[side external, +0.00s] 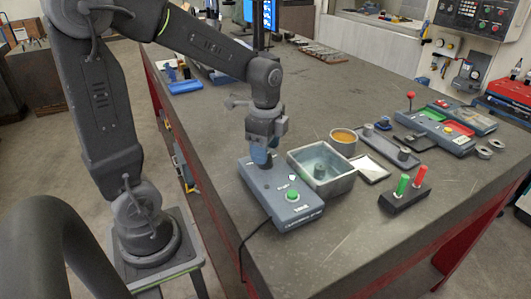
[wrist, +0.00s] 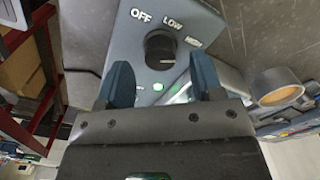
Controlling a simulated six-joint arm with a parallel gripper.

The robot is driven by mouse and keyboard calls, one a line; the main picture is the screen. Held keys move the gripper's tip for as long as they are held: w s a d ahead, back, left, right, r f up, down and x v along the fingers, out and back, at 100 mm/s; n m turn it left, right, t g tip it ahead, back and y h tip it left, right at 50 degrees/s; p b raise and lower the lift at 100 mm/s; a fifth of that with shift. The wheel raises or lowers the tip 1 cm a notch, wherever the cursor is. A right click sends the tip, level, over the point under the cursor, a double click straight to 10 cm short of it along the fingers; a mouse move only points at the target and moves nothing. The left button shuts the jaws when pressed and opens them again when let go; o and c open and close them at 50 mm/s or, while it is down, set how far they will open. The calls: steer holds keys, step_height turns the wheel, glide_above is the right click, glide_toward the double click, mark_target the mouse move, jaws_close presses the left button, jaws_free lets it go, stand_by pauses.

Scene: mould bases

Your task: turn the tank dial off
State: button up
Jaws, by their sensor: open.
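The grey control box (side external: 288,211) sits on the bench, left of the square metal tank (side external: 322,167). In the wrist view, the round black dial (wrist: 160,47) is on the panel (wrist: 128,28), with OFF, LOW and HIGH printed around it. I cannot tell which mark it points to. A small green light (wrist: 158,87) glows on the panel. My gripper (side external: 262,164) points down over the far end of the box and hides the dial in the side view. In the wrist view, my gripper (wrist: 160,62) is open, its blue fingers on either side of the dial, with nothing held.
A tan-topped round pot (side external: 343,139) and a shallow tray (side external: 371,168) stand close to the tank. A black block with green and red handles (side external: 404,197) is farther right. A black cable runs off the box's left side. The front bench area is clear.

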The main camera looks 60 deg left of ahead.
steer(key=shift+f, duration=1)
steer(key=c, duration=0.9)
